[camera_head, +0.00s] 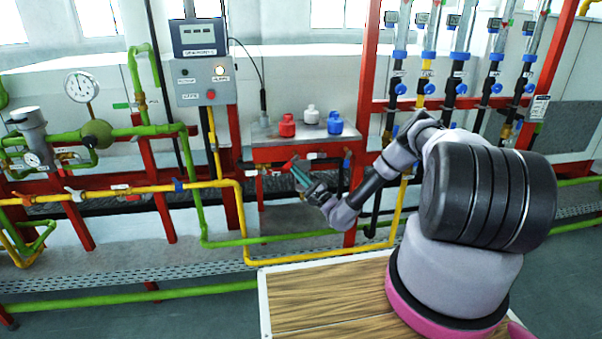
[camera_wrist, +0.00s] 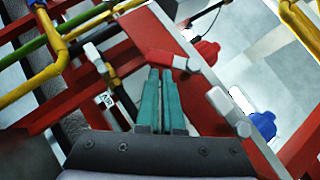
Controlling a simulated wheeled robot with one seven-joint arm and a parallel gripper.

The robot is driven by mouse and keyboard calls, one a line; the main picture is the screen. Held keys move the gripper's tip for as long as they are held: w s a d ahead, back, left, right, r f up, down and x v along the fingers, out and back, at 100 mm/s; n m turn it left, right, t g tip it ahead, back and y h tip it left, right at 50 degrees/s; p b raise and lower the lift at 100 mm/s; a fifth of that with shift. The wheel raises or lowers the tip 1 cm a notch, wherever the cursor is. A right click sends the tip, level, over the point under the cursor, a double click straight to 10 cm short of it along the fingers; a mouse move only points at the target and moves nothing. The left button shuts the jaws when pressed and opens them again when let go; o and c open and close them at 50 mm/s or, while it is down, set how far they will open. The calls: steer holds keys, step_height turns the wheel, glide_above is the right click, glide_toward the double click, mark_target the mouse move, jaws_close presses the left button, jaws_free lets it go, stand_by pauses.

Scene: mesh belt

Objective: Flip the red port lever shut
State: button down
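The red port lever (camera_head: 288,166) is at the front of the red-framed bench, below its top. In the wrist view a red lever (camera_wrist: 166,60) lies just beyond my fingertips, and its right end meets a pale fitting. My gripper (camera_head: 298,172) reaches it from the lower right. Its two teal fingers (camera_wrist: 160,74) are close together with at most a thin gap and nothing visible between them. The tips overlap the lever's near edge in the wrist view; I cannot tell whether they touch it.
A white lever (camera_wrist: 228,110) sits right of the red one, and a blue lever (camera_head: 347,160) further right. Red (camera_head: 287,126), white (camera_head: 311,115) and blue (camera_head: 335,123) canisters stand on the bench (camera_head: 265,136). A yellow pipe (camera_head: 243,225) runs below left.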

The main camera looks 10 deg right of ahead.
mark_target(285, 167)
steer(key=shift+a+r, duration=0.3)
steer(key=shift+a, duration=0.55)
steer(key=shift+a+r, duration=0.3)
steer(key=shift+a, duration=0.55)
steer(key=shift+a+r, duration=0.1)
